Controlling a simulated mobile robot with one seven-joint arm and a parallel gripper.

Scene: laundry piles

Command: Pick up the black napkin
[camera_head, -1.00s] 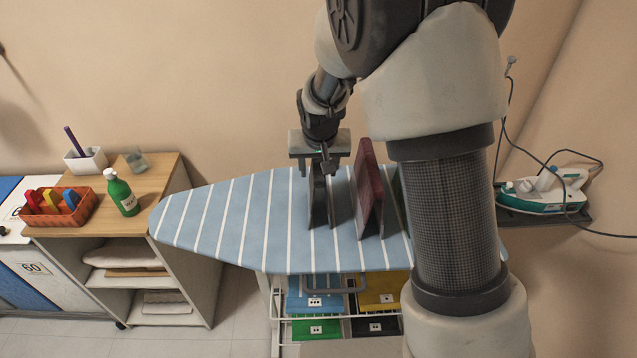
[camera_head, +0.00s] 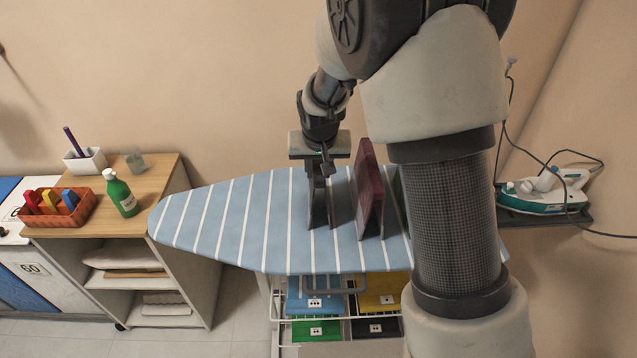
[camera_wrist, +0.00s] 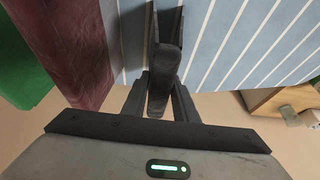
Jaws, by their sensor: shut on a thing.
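The black napkin (camera_head: 318,208) stands upright like a folded tent on the blue striped ironing board (camera_head: 240,215). My gripper (camera_head: 318,172) is above it, with its fingers down over the top edge. In the wrist view the napkin (camera_wrist: 167,35) runs between the two fingers of my gripper (camera_wrist: 160,100), which are shut on its top fold. The napkin's lower edges appear to rest on the board.
A dark red folded cloth (camera_head: 369,190) stands close to the right of the napkin, with a green one (camera_wrist: 20,65) beyond it. A wooden shelf unit (camera_head: 150,190) with a green bottle (camera_head: 121,194) stands left. An iron (camera_head: 546,192) sits at the right. The board's left part is clear.

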